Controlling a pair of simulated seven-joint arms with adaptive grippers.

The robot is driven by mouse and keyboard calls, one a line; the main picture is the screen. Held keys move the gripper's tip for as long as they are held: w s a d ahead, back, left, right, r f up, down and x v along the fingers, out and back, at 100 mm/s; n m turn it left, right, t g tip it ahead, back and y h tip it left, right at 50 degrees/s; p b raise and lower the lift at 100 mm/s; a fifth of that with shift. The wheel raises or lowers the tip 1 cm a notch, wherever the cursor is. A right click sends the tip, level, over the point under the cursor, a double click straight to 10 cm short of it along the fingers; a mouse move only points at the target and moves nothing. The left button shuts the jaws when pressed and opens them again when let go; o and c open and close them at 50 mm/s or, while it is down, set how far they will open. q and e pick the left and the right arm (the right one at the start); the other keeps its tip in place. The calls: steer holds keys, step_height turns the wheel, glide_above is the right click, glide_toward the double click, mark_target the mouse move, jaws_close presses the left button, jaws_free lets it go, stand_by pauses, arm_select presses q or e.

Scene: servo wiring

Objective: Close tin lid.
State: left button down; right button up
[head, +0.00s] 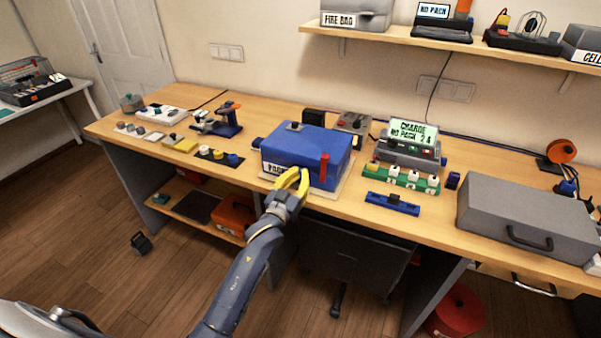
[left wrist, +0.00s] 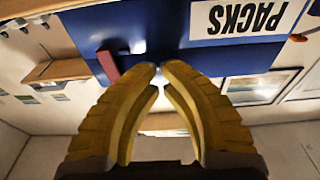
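The blue tin (head: 300,146), its front label partly hidden by my gripper, sits near the bench's front edge. Its lid looks lowered over the box; I cannot tell whether it is fully closed. A small dark knob (head: 295,126) is on top and a red upright piece (head: 324,167) on the front. My left gripper (head: 300,171) is at the tin's front, its yellow fingertips drawn together with nothing visible held. In the left wrist view the fingertips (left wrist: 158,67) are close to the blue face, beside the PACKS label (left wrist: 238,17); contact is unclear. My right gripper is not in view.
A grey case (head: 528,218) lies to the right. A green board with white blocks (head: 402,178) and a blue bar (head: 392,203) are right of the tin. Small parts and a tool stand (head: 218,122) are to the left. A shelf (head: 460,45) hangs above.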

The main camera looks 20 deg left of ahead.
arm_select(q)
step_height(320, 180, up, 4)
steer(key=shift+r, duration=0.1)
steer(key=s+f, duration=0.6)
steer(key=s, duration=0.2)
step_height(320, 180, down, 22)
steer(key=a+r+m+g, duration=0.1)
steer(key=g, duration=0.3)
steer(key=s+f+g, duration=0.2)
steer(key=s+f, duration=0.2)
steer(key=f, duration=0.4)
steer(key=s+f+g+y, duration=0.1)
steer(key=s+f+g, duration=0.1)
steer(key=s+f, duration=0.45)
steer(key=s+f+g, duration=0.2)
steer(key=f, duration=0.8)
steer(key=s+a+f+m+g, duration=0.1)
steer(key=s+f+g, duration=0.1)
steer(key=s+f, duration=0.75)
steer(key=s+f+g, duration=0.3)
steer(key=s+f, duration=0.3)
steer(key=s, duration=0.6)
steer(key=s+f+g, duration=0.1)
steer(key=s+f, duration=0.2)
steer(key=s, duration=0.8)
steer(key=s+f+g, duration=0.2)
steer(key=s+f, duration=0.1)
steer(key=s, duration=0.8)
steer(key=shift+s+m+y, duration=0.3)
steer(key=shift+s+y, duration=0.1)
